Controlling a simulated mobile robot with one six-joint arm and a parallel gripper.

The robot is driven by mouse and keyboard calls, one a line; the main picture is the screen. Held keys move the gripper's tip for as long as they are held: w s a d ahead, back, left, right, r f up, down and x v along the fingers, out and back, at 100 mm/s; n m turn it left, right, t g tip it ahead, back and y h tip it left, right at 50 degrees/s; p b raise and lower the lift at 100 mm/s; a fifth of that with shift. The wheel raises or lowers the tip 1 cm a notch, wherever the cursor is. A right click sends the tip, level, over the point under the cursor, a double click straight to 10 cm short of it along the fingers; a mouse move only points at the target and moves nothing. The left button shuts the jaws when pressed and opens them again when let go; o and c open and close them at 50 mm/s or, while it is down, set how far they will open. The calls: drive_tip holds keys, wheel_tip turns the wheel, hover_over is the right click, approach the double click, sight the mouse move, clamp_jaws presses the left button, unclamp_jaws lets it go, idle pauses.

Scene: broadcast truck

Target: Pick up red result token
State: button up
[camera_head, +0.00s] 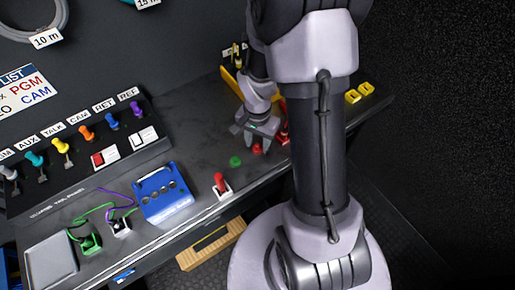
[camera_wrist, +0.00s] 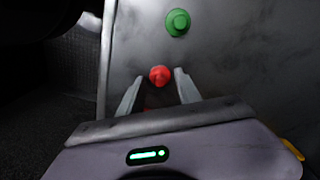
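The red result token (camera_head: 257,149) is a small round piece with a knob, lying on the dark worktop. In the wrist view the red token (camera_wrist: 159,75) shows at the gap between my two fingertips, with bare space on both sides. My gripper (camera_head: 257,138) is open and low over the worktop at the token. In the wrist view my gripper (camera_wrist: 159,82) has its fingers spread apart. I cannot tell how high the fingertips are above the worktop. The token's lower part is partly hidden in shadow in the wrist view.
A green token (camera_head: 235,161) lies close by; it also shows in the wrist view (camera_wrist: 178,22). A red-handled switch (camera_head: 220,182) and a blue box (camera_head: 163,193) stand to the left. A red object (camera_head: 284,135) and yellow items (camera_head: 359,93) are to the right.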

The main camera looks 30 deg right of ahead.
clamp_jaws()
drive_tip(key=shift+r, duration=0.15)
